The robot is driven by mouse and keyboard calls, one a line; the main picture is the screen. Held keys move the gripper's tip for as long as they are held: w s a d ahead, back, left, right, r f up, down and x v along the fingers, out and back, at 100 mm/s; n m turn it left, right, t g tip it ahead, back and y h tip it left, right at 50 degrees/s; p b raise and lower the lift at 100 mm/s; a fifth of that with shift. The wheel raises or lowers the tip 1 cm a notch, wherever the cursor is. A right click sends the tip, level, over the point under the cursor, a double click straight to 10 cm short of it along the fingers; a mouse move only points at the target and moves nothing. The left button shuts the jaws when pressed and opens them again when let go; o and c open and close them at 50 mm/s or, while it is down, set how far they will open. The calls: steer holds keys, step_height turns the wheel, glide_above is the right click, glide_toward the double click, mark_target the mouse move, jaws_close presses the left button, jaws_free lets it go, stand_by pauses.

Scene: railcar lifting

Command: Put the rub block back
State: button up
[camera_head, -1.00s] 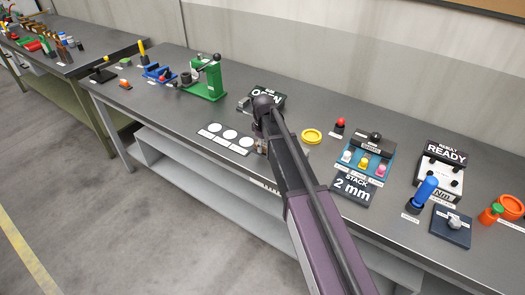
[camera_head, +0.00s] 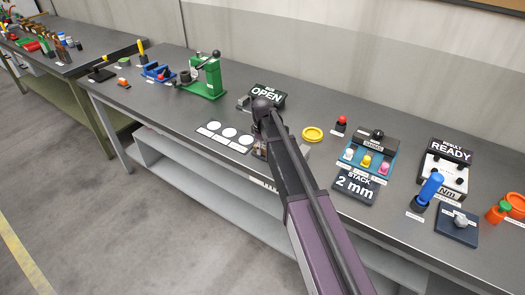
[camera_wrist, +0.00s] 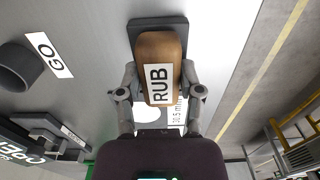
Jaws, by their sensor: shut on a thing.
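The rub block (camera_wrist: 158,48) is a brown block with a white RUB label. It sits between the two fingers of my gripper (camera_wrist: 160,80) in the wrist view, and the gripper is shut on it. A dark flat piece (camera_wrist: 160,23) shows at its far end; I cannot tell whether it is part of the block or under it. In the head view my arm hides most of the gripper and block, in front of the OPEN sign (camera_head: 266,93).
A white plate with round spots (camera_head: 228,139) lies left of my arm. A green press (camera_head: 207,76) stands further left. In the wrist view a dark cup (camera_wrist: 18,68) stands by a GO label.

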mark_target(263, 147)
steer(key=shift+f, duration=0.2)
steer(key=o, duration=1)
steer(key=shift+r, duration=0.15)
step_height(263, 147, up, 12)
steer(key=p, duration=1.2)
stand_by(0.4)
steer(key=s+d+m, duration=0.5)
steer(key=s+d, duration=0.3)
steer(key=s, duration=0.4)
steer(key=s+d+m, duration=0.6)
steer(key=s+d, duration=0.2)
steer(key=s, duration=0.4)
steer(key=shift+s+d, duration=0.3)
